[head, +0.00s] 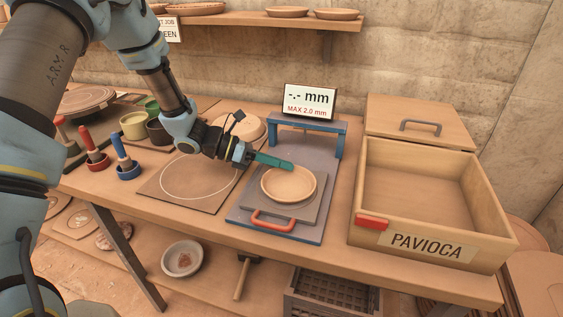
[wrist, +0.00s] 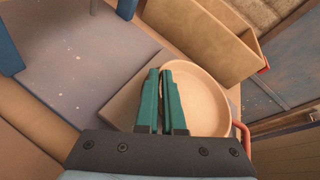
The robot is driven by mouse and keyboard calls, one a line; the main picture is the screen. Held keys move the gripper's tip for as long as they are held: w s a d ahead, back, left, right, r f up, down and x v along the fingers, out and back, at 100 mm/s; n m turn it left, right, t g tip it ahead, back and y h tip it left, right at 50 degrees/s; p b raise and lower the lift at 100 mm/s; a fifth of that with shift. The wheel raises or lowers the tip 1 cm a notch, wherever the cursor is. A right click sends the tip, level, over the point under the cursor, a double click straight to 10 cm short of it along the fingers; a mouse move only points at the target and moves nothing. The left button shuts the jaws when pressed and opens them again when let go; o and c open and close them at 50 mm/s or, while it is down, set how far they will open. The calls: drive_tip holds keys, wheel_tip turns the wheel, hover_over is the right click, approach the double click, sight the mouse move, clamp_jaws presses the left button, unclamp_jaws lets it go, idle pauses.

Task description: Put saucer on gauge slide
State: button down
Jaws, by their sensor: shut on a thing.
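The saucer is level or nearly so, over the grey gauge slide (head: 301,216) with the red handle (head: 272,220). In the wrist view the green fingers (wrist: 160,75) cover part of the rim of the saucer (wrist: 205,100). I cannot tell whether the saucer touches the slide or hangs just above it. The slide lies on the gauge's grey base, in front of the blue arch (head: 307,127).
A display (head: 309,102) behind the arch reads "-.- mm, MAX 2.0 mm". A wooden box (head: 480,213) labelled PAVIOCA stands at right, its lid (head: 400,108) behind it. A board with a white circle (head: 190,190), pots and red and blue tools are at left.

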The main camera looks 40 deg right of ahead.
drive_tip(key=c, duration=1)
unclamp_jaws()
drive_tip(key=shift+c, duration=0.2)
drive_tip(key=b+v, duration=0.2)
drive_tip(key=v, duration=1)
drive_tip(key=shift+b, duration=0.3)
drive_tip(key=a+m+t+y, duration=0.1)
drive_tip(key=a+m+y, duration=0.1)
drive_tip(key=a, duration=0.4)
drive_tip(key=a+m+t+y, duration=0.2)
drive_tip(key=a, duration=0.5)
drive_tip(key=a+f+m+t+y, duration=0.1)
drive_tip(key=a+m+y, duration=0.1)
drive_tip(key=a, duration=0.4)
drive_tip(key=shift+w+a+m+t, duration=0.15)
drive_tip(key=shift+a+m+t, duration=0.15)
drive_tip(key=shift+m, duration=0.3)
drive_tip(key=a+r+m+t+y, duration=0.2)
drive_tip(key=a+m, duration=0.6)
drive_tip(key=a, duration=0.9)
drive_tip(key=t+y, duration=0.2)
drive_tip(key=t, duration=0.1)
drive_tip(key=shift+w+r+m+t, duration=0.2)
drive_tip(key=shift+r+m+t, duration=0.1)
drive_tip(key=shift+t, duration=0.1)
